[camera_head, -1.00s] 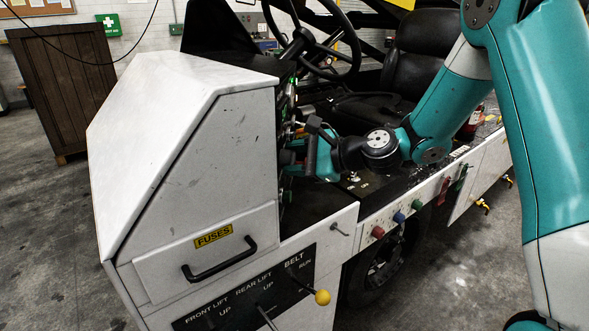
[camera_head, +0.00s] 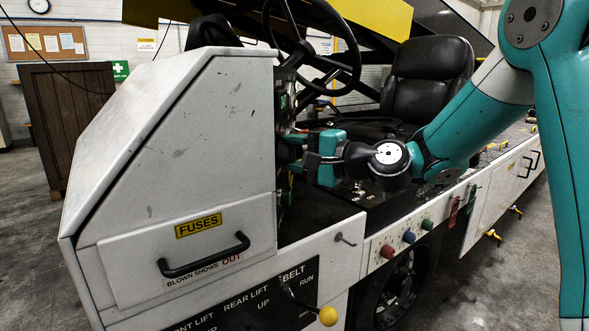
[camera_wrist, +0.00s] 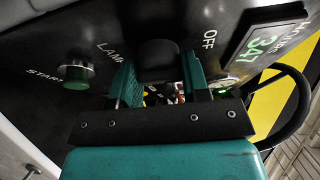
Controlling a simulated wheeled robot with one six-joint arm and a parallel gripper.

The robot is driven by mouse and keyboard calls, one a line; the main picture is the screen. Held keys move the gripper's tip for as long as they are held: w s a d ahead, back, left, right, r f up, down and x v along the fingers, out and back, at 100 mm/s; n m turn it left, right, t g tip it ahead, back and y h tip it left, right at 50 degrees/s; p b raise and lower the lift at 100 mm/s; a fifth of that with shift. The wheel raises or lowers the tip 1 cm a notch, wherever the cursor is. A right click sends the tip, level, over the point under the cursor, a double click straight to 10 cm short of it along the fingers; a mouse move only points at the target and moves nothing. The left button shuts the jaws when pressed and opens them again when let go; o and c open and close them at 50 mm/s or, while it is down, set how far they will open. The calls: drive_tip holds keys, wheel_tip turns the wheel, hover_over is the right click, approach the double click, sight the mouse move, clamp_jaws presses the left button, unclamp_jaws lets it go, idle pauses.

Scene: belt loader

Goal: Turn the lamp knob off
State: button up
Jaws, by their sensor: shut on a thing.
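The lamp knob (camera_wrist: 157,54) is a dark round knob on the black dash panel (camera_wrist: 40,47). The word LAMP is printed to its left and OFF to its upper right in the wrist view. My gripper (camera_wrist: 158,76) has one teal finger on each side of the knob and is shut on it. In the head view my gripper (camera_head: 290,148) reaches left into the dash, behind the white cowl (camera_head: 190,150), and the knob is hidden there. The knob's pointer mark cannot be made out.
A green START button (camera_wrist: 75,75) sits left of the knob. A lit hours display (camera_wrist: 265,45) is at the right. The steering wheel (camera_head: 354,60) rises above my gripper, and the black seat (camera_head: 430,75) stands behind my forearm.

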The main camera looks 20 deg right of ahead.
drive_tip(key=shift+n+b, duration=0.3)
drive_tip(key=shift+b, duration=0.05)
idle(0.3)
drive_tip(key=o, duration=0.9)
